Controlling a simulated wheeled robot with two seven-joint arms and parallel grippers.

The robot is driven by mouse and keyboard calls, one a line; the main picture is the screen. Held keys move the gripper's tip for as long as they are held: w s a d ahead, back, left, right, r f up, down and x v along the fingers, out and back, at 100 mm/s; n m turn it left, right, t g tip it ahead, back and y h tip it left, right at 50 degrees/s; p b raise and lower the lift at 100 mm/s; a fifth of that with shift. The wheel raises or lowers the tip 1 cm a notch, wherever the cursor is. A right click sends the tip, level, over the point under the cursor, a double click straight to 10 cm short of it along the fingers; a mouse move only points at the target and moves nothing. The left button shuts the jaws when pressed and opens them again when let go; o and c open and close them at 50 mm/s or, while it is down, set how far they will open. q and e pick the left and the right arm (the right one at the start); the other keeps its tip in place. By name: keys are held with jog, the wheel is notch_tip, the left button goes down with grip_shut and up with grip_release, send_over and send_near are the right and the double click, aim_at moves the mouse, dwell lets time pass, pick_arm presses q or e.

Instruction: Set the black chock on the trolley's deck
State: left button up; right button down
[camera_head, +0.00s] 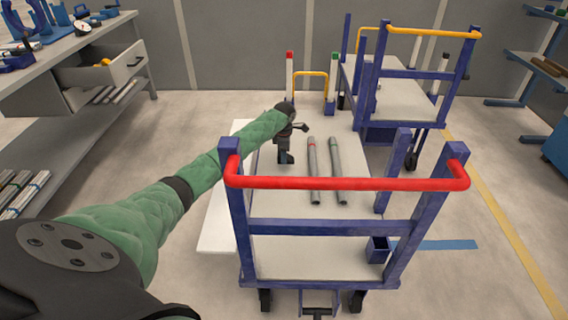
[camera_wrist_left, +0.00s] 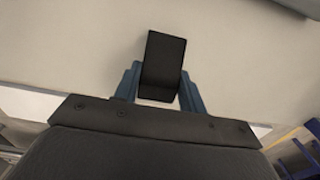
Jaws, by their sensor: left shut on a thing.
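My left gripper (camera_head: 286,156) reaches from the left over the trolley with the red handle, left of the pipes and pointing down. In the left wrist view the black chock (camera_wrist_left: 163,62) sits between the two blue fingers of my left gripper (camera_wrist_left: 160,90), which are shut on it. The trolley's pale deck (camera_head: 355,170) lies below; it fills much of the wrist view. I cannot tell whether the chock touches the deck. In the head view the chock is too small and dark to tell from the gripper. My right gripper is not in view.
A red-banded pipe (camera_head: 313,172) and a green-banded pipe (camera_head: 338,172) lie side by side on the deck. The red handle bar (camera_head: 345,184) crosses the trolley's near end. A second trolley with a yellow handle (camera_head: 430,33) stands behind. A workbench (camera_head: 75,45) is at left.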

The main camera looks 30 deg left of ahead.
pick_arm(q)
jog(key=shift+f+b, duration=0.3)
jog(key=shift+f, duration=1.75)
jog(key=o, duration=0.8)
jog(key=shift+o, duration=1)
